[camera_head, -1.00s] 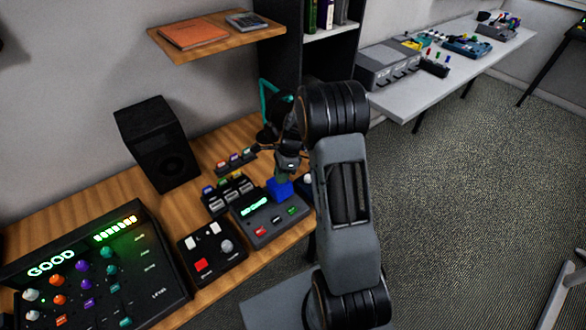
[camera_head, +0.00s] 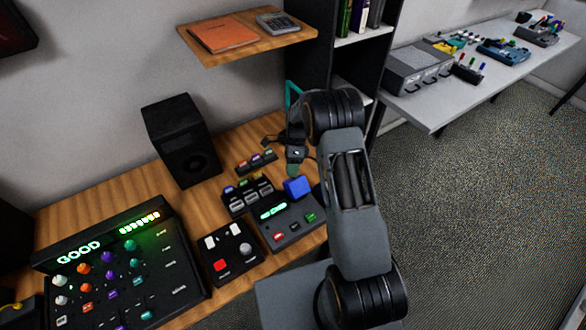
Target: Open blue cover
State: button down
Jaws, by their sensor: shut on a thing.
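The blue cover (camera_head: 297,187) is at the back right corner of a dark grey control box (camera_head: 292,231) on the wooden desk. The box has a lit green display (camera_head: 273,211) and small red and green buttons in front. My gripper (camera_head: 295,168) reaches down to the far upper edge of the blue cover and is shut on it. The fingertips are small and dark here, so the exact grip is hard to see. What lies under the cover is hidden.
Small switch units (camera_head: 247,192) stand left of the box, with a button box (camera_head: 229,250) and a mixer panel (camera_head: 120,265) further left. A black speaker (camera_head: 182,140) stands behind. A wooden shelf (camera_head: 245,38) hangs above. Open floor lies right.

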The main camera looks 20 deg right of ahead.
jog(key=shift+f, duration=0.2)
jog(key=c, duration=1)
grip_release()
jog(key=shift+w+r, duration=0.1)
jog(key=shift+b+v, duration=0.7)
jog(key=shift+v, duration=3)
jog(key=shift+d, duration=0.1)
jog(key=shift+c, duration=0.3)
